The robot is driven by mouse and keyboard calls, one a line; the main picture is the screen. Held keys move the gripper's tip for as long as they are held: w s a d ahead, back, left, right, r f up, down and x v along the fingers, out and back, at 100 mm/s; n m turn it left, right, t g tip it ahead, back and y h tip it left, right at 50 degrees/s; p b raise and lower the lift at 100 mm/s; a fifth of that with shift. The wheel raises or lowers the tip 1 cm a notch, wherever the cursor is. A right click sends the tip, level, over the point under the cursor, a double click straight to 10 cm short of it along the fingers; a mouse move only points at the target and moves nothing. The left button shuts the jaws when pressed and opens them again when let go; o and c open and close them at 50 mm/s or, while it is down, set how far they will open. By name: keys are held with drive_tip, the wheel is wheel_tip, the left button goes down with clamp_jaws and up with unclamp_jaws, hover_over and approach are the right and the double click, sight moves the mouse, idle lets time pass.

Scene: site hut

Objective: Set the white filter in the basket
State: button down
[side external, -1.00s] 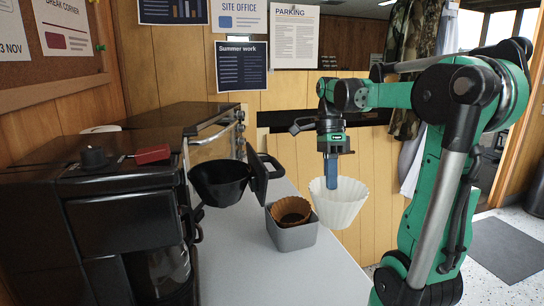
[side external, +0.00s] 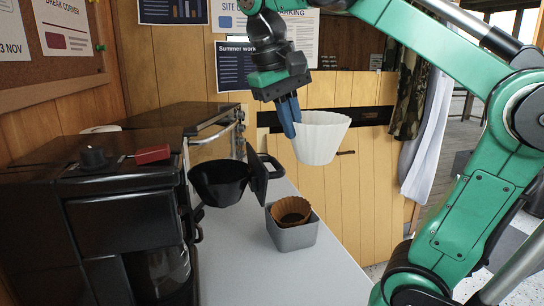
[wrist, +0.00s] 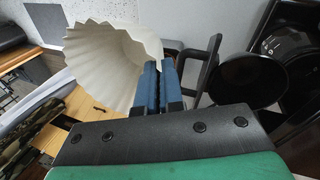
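The white filter (side external: 320,140) is a fluted paper cup, held upright in the air above and to the right of the grey bin. My gripper (side external: 291,128) is shut on its left wall, with the blue fingers pinching the rim. In the wrist view the filter (wrist: 108,62) shows at the left, against the blue fingers (wrist: 157,86). The black basket (side external: 220,183) is swung out from the coffee maker, to the left of and below the filter. It looks empty, though its inside is only partly seen. It also shows in the wrist view (wrist: 250,82).
A grey bin (side external: 292,238) with brown filters (side external: 291,211) stands on the counter right of the basket. The black coffee maker (side external: 120,210) with a glass carafe (side external: 168,270) is at the left. The front counter (side external: 290,280) is clear.

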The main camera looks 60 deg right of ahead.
drive_tip(key=a+r+n+t, duration=0.2)
drive_tip(key=a+n+t, duration=0.15)
drive_tip(key=n, duration=1.25)
hover_over(227, 184)
drive_tip(key=f, duration=0.1)
drive_tip(key=f+t, duration=0.1)
drive_tip(key=f, duration=0.1)
drive_tip(key=shift+w+d+y, duration=0.1)
drive_tip(key=shift+w+y, duration=0.1)
drive_tip(key=shift+y, duration=0.1)
drive_tip(key=shift+f, duration=2.45)
drive_tip(key=shift+s+f, duration=0.1)
drive_tip(key=shift+f, duration=0.55)
drive_tip(key=c, duration=1)
unclamp_jaws()
drive_tip(key=shift+r, duration=0.45)
drive_tip(key=v, duration=1.2)
drive_tip(key=shift+r, duration=0.2)
